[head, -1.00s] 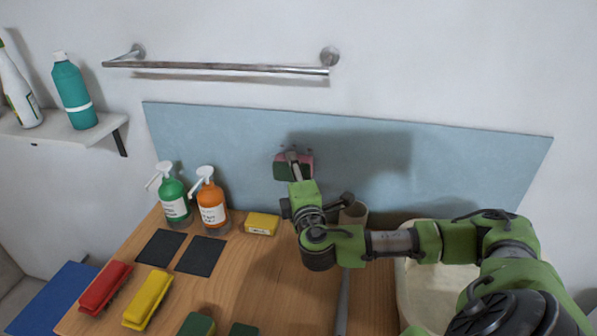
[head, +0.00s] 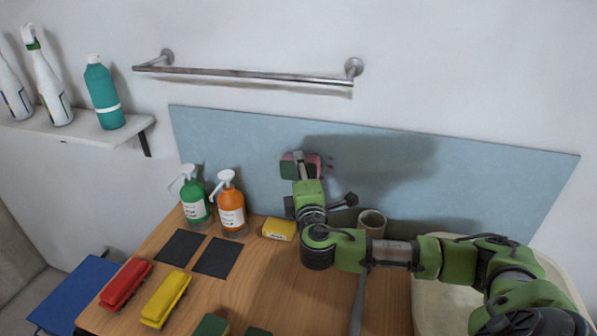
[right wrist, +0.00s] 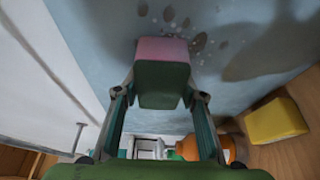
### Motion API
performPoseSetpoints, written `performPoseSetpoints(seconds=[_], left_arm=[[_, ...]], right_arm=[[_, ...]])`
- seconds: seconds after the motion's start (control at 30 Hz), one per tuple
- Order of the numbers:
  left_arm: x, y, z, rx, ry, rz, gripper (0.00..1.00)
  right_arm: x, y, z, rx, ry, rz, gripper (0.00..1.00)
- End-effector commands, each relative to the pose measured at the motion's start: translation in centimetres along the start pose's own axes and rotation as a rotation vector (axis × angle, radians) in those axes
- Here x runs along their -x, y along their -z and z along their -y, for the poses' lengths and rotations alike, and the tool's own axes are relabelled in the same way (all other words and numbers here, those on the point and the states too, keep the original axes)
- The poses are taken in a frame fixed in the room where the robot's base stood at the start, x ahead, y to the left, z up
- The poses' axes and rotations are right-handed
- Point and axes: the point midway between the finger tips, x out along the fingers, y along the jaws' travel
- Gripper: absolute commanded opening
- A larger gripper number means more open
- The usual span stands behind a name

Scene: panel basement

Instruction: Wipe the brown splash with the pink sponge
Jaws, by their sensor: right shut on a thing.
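The pink sponge (head: 313,160), pink with a green layer, is held by my right gripper (head: 301,172) at the light blue wall panel (head: 480,175). In the right wrist view the sponge (right wrist: 162,72) sits between the two fingers, its pink side toward the panel. I cannot tell whether it touches the panel. The brown splash (right wrist: 186,28) shows as dark blotches and small drops beside and beyond the sponge. In the head view a few splash spots (head: 328,162) show just right of the sponge; the sponge may hide others. My left gripper is not in view.
A green bottle (head: 195,207) and an orange pump bottle (head: 231,209) stand on the wooden counter left of my arm, near a yellow block (head: 279,229). A brown cup (head: 372,223) stands behind my forearm. A metal rail (head: 250,75) is above the panel.

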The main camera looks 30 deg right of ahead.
Motion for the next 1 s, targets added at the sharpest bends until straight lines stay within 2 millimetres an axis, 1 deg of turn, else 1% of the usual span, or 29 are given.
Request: performPoseSetpoints(seconds=[0.1,0.3,0.57,1.0], left_arm=[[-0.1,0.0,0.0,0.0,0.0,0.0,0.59],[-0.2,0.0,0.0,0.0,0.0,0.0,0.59],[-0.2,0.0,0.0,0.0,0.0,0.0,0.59],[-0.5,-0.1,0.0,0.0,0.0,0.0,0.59]], right_arm=[[0.4,-1.2,0.2,0.003,0.001,0.003,0.21],[1.0,-2.9,0.4,0.004,0.002,0.004,0.21],[1.3,-3.7,0.4,0.004,0.001,0.005,0.21],[2.7,-6.9,0.6,0.005,0.002,0.006,0.21]])
